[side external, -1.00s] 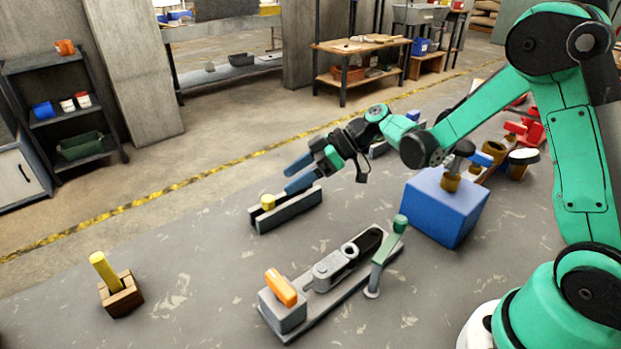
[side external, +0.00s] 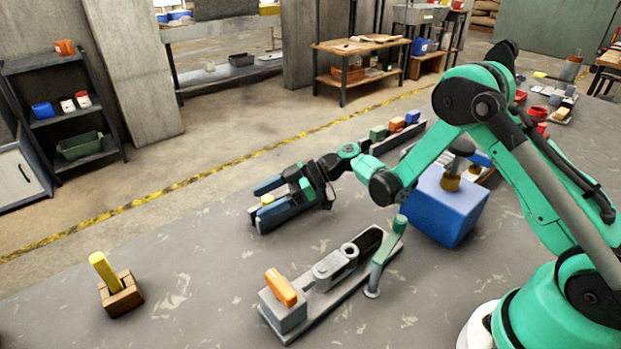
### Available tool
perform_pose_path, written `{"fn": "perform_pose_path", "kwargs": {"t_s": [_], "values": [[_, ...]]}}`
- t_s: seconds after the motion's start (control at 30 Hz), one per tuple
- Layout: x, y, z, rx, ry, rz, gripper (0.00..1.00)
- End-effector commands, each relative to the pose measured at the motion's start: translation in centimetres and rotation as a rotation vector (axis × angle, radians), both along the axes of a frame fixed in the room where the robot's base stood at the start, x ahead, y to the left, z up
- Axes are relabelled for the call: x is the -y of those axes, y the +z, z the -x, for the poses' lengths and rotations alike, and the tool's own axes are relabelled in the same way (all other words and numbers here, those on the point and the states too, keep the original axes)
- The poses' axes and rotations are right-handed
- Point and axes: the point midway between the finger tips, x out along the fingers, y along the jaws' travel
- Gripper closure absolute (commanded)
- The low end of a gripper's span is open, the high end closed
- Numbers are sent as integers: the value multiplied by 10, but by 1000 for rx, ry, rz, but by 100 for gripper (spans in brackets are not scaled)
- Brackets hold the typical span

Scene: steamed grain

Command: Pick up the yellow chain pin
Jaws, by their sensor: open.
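A short yellow pin (side external: 267,199) stands at the left end of a grey channel-shaped holder (side external: 258,226) on the table. My gripper (side external: 268,201) is open, with its two blue fingers on either side of this yellow pin as seen from here. I cannot tell whether a finger touches it. The fingers and wrist hide much of the holder. A second, longer yellow peg (side external: 104,268) leans in a brown wooden block (side external: 122,298) at the front left, well apart from my gripper.
A grey fixture (side external: 325,300) with an orange block (side external: 281,287) and a green-topped lever (side external: 388,250) lies in front of my gripper. A blue box (side external: 440,212) stands to the right. A row of coloured blocks (side external: 396,125) is behind. The table's left middle is clear.

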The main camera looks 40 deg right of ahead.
Motion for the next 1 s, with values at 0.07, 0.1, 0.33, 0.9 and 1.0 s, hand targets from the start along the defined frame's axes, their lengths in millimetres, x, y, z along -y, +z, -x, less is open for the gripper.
{"fn": "perform_pose_path", "kwargs": {"t_s": [0.07,0.1,0.33,0.9,1.0], "values": [[0,0,0,0,0,0,32],[0,0,0,0,0,0,38],[0,0,0,0,0,0,100],[0,14,0,-1,0,0,100],[0,27,0,-1,0,0,100]]}}
